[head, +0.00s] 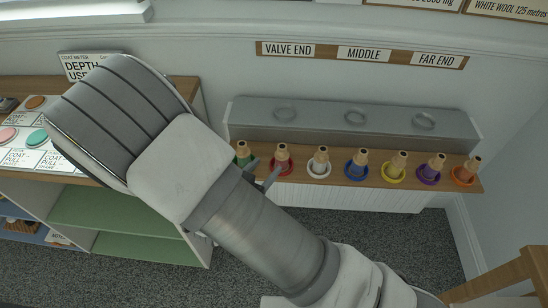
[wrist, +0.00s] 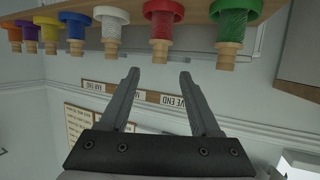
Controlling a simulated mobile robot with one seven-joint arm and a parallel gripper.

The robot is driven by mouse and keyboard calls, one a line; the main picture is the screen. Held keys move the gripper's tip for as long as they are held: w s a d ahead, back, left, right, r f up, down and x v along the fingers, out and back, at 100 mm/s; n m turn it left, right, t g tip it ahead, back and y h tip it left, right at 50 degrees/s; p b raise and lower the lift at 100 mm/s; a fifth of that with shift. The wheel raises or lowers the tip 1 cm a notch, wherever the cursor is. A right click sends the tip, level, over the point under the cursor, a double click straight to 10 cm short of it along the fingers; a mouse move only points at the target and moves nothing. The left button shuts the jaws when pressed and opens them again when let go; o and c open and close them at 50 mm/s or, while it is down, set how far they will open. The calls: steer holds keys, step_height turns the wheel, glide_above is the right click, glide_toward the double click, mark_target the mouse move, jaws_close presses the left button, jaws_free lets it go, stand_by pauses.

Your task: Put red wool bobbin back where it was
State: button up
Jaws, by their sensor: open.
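The red wool bobbin (head: 282,162) stands upright at a red ring on the wooden shelf, second from the left in a row of bobbins. Its pale wooden top points up. The wrist view is upside down and shows the red bobbin (wrist: 161,22) just beyond my fingertips, roughly in line with the gap between them. My gripper (head: 262,172) is open and empty, in front of the shelf beside the red bobbin. The open fingers also show in the wrist view (wrist: 158,76). No contact with the bobbin is visible.
The green bobbin (head: 243,154) and the white bobbin (head: 319,162) flank the red one closely. Blue, yellow, purple and orange bobbins continue right. Behind, a grey ledge (head: 390,121) carries three empty rings below a label strip (head: 362,55). A cabinet (head: 110,210) stands left.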

steer(key=shift+s+a+r, duration=0.1)
steer(key=shift+s, duration=0.1)
steer(key=w+a+r+g+y, duration=0.35)
steer(key=w+r+y, duration=0.2)
steer(key=r, duration=0.25)
steer(key=s+d+r+n+g+y, duration=0.1)
steer(key=s+d+r+n+y, duration=0.2)
steer(key=r, duration=0.7)
steer(key=s+d+r+n+g+h, duration=0.1)
steer(key=s+d+r, duration=0.3)
steer(key=s+d, duration=0.4)
steer(key=s+d+r+g+h, duration=0.1)
steer(key=s+d+r, duration=0.3)
steer(key=s+d, duration=0.5)
steer(key=shift+d+n+g+h, duration=0.35)
steer(key=shift+d+n+h, duration=0.1)
steer(key=shift+d, duration=0.8)
steer(key=shift+s+r, duration=0.1)
